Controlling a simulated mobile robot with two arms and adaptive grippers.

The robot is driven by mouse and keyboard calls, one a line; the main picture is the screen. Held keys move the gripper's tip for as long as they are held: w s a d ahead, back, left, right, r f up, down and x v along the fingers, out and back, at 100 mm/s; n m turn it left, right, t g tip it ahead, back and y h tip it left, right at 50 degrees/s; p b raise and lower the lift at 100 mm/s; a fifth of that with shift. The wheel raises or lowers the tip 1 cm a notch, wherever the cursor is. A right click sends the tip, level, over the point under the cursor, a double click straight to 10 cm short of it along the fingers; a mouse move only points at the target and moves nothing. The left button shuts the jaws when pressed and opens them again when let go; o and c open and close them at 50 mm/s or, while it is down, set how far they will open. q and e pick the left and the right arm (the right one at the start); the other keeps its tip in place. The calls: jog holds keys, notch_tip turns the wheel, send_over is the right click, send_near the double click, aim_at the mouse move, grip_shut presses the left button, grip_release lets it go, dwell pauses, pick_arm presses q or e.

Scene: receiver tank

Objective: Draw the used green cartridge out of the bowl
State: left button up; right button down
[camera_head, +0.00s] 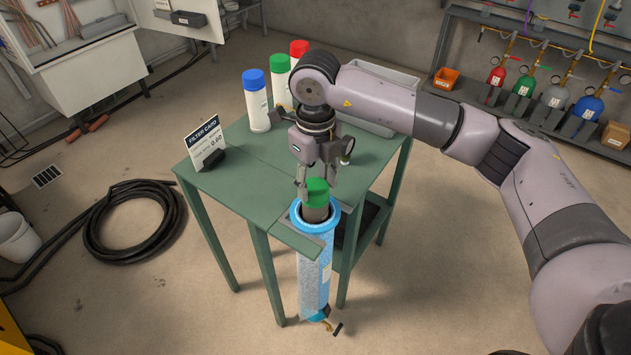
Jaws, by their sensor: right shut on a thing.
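The used green cartridge (317,214) has a green cap and a dull grey-brown body. Its top stands out above the blue rim of the bowl (312,275), and its lower part is hidden inside. The bowl is a clear bluish cylinder held upright at the front edge of the green table. My right gripper (317,188) points down and is shut on the cartridge's green cap. My left gripper does not show.
White cartridges with blue (257,101), green (281,81) and red (299,49) caps stand at the table's back. A filter card (206,143) stands on the table's left (246,165). A grey bin (377,75) is behind my right arm. A coiled black hose (135,222) lies on the floor.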

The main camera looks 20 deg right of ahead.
jog(key=shift+r+p, duration=1.05)
jog(key=shift+r, duration=1.3)
jog(key=shift+r+p, duration=0.9)
jog(key=shift+r, duration=0.45)
notch_tip(320, 180, up, 4)
jog(key=shift+r+p, duration=0.1)
jog(key=shift+p, duration=1.05)
